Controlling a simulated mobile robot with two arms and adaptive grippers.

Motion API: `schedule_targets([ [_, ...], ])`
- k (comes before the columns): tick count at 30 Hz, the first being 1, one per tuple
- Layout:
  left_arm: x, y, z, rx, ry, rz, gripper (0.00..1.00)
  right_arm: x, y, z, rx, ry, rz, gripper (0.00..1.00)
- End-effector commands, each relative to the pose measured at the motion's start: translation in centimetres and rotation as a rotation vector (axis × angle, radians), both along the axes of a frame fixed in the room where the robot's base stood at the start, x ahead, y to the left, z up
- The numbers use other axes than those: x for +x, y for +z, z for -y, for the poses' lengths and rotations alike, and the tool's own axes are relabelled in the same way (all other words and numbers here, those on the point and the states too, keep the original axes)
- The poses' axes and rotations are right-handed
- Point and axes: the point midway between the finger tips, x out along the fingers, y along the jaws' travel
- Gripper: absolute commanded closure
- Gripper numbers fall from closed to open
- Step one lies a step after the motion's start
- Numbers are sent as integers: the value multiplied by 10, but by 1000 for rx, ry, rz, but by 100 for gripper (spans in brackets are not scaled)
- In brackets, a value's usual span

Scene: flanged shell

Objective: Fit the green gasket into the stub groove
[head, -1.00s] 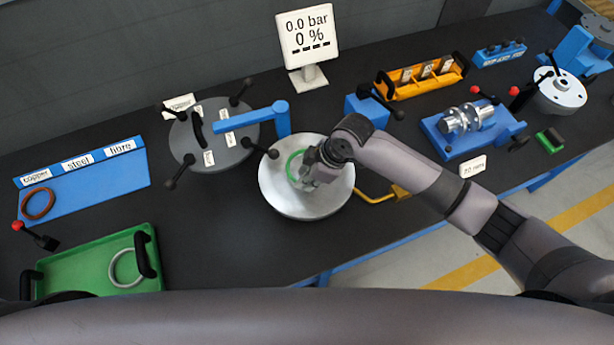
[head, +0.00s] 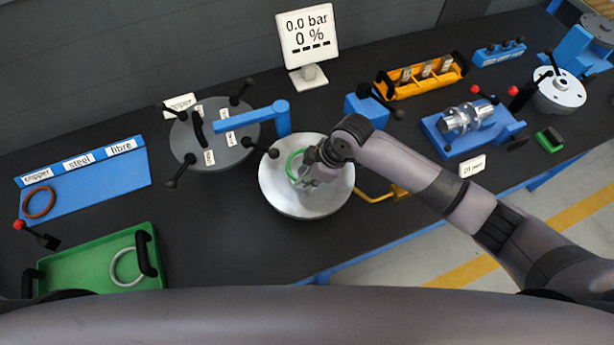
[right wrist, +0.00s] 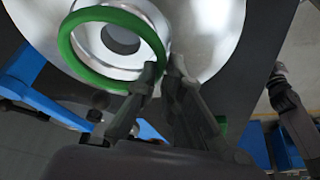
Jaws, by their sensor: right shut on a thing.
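The green gasket (head: 290,164) is at the middle of the round metal shell flange (head: 325,200). In the right wrist view the gasket (right wrist: 84,74) surrounds the pale metal stub (right wrist: 93,42), which has a dark round bore. It looks slightly off-centre and tilted against the stub. I cannot tell whether it lies in the groove, which is hidden. My right gripper (right wrist: 165,70) is shut on the gasket's near side; in the head view the gripper (head: 306,178) is partly hidden by its arm. My left gripper is not in view.
A grey round lid (head: 235,155) with black handles is left of the flange. A green tray (head: 80,270) with a pale ring and a blue rack (head: 95,185) with a copper ring are further left. A yellow bent rod (head: 375,197) lies close right. A display (head: 307,40) stands behind.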

Motion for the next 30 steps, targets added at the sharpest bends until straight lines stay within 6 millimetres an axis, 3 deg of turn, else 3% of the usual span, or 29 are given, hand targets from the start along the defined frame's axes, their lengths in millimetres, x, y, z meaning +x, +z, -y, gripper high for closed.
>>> schedule_targets([
  [28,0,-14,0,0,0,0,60,0,-22,0,0,0,0,100],
  [29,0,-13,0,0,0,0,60,0,-21,0,0,0,0,90],
  [30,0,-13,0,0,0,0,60,0,-21,0,0,0,0,87],
])
